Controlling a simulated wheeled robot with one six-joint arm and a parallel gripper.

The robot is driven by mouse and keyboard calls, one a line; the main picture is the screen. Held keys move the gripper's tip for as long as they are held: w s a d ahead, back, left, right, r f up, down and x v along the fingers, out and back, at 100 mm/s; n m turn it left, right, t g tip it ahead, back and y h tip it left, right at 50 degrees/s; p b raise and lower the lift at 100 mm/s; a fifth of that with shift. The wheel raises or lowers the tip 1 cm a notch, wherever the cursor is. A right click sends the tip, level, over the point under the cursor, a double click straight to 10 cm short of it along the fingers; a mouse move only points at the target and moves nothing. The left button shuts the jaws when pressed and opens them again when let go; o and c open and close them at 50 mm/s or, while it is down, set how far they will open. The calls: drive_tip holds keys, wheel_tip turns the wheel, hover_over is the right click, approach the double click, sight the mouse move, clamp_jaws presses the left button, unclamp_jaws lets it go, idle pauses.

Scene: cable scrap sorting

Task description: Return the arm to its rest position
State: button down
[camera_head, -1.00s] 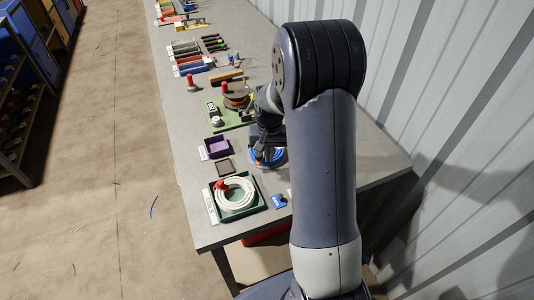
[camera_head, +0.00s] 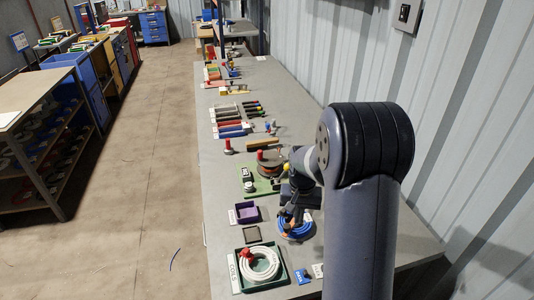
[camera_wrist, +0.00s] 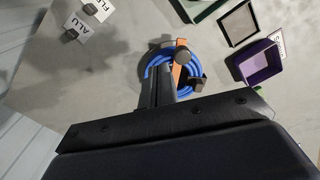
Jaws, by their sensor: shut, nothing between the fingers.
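My arm stands at the right of the head view and bends over the bench (camera_head: 222,185). My gripper (camera_head: 292,214) points down over a blue cable coil (camera_head: 298,233), with its fingers shut and nothing between them. In the wrist view the shut fingers (camera_wrist: 167,80) show in front of the blue coil (camera_wrist: 150,72), partly hiding it. An orange piece lies across that coil. I cannot tell whether the fingertips touch it.
A green tray (camera_head: 283,281) with a white coil stands at the bench's near end. A purple tray (camera_head: 247,213) and a small dark tray (camera_head: 252,234) are beside the gripper. A reel (camera_head: 268,160) stands behind it. A corrugated wall is at the right; open floor lies left.

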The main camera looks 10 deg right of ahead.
wheel_tip(320, 180, down, 6)
drive_tip(key=b, duration=0.4)
drive_tip(key=shift+r, duration=0.1)
drive_tip(key=shift+w+a, duration=0.4)
drive_tip(key=shift+r, duration=0.1)
